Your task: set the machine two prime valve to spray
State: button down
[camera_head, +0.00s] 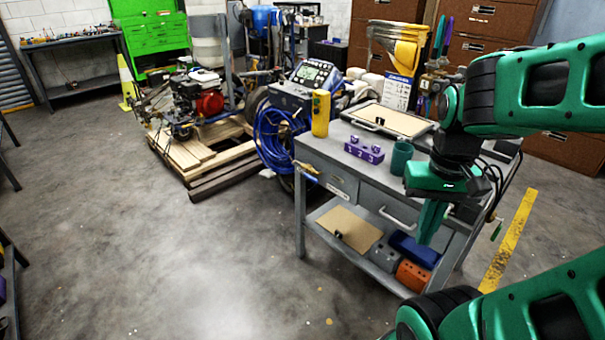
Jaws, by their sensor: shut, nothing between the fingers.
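My gripper (432,222) points down in front of the grey cart, at its right part, with its green fingers shut and empty. One striper with a red and black engine (200,96) stands on a wooden pallet. A second machine with a coiled blue hose (272,140) and a grey control box with a display (316,76) stands behind the cart's left end. I cannot tell which is machine two. No prime valve can be made out clearly. A small brass-coloured fitting with a blue part (306,170) shows by the cart's left edge.
The grey cart (325,160) carries a purple block numbered 1 2 3 (364,150), a green cup (401,157), a yellow handheld device (320,112) and a clipboard (390,120). The wooden pallet (205,150) sits left. Open concrete floor (180,260) lies in front.

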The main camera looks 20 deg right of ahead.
aim_at(306, 176)
jog(key=u, duration=0.05)
jog(key=i, duration=1)
jog(key=z, duration=0.05)
